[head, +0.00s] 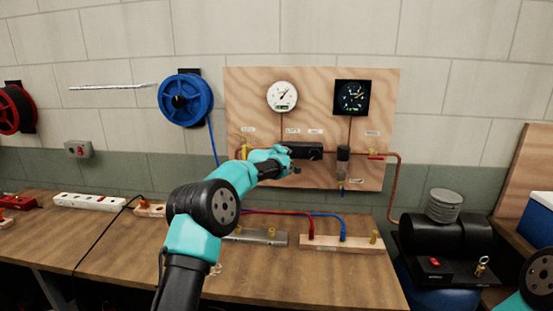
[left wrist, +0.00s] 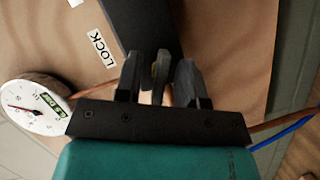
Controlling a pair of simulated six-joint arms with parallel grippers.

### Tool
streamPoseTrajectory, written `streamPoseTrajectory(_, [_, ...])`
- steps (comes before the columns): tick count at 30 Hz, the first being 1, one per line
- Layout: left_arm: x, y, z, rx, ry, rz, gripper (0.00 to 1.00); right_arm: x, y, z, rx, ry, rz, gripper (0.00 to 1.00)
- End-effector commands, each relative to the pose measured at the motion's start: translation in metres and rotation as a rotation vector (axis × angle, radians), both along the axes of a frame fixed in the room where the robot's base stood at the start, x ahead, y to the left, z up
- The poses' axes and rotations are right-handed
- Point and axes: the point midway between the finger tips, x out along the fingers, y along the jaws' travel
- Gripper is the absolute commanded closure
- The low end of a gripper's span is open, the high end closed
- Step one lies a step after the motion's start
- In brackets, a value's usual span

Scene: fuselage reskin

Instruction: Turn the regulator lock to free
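The black regulator body (head: 305,151) is on the plywood board, below two small labels. In the left wrist view the dark body (left wrist: 140,22) sits beside a label reading LOCK (left wrist: 97,47). My left gripper (head: 290,163) is at the left end of this body. In the left wrist view its two dark fingers (left wrist: 160,82) stand apart, with a narrow grey-brown lever-like piece (left wrist: 160,72) between them. I cannot tell whether the fingers press on it. The lever's setting is not clear. My right gripper is out of view; only part of that arm shows at the lower right.
A white gauge (head: 282,96) and a black gauge (head: 352,97) hang above on the plywood board (head: 240,90). Copper pipe (head: 393,185) runs right. A wooden block (head: 340,246) with red and blue hoses lies on the bench (head: 330,285). A black compressor (head: 445,238) stands right.

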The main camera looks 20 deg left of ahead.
Motion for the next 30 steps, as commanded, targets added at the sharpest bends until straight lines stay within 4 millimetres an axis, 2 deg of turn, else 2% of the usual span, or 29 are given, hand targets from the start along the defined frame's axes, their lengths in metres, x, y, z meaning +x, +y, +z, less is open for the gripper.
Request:
streamPoseTrajectory(8, [-0.02,0.004,0.006,-0.001,-0.001,0.0,0.64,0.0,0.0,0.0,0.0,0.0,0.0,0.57])
streamPoseTrajectory(30, [-0.123,0.021,0.024,0.0,0.0,0.001,0.64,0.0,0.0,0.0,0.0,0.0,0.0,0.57])
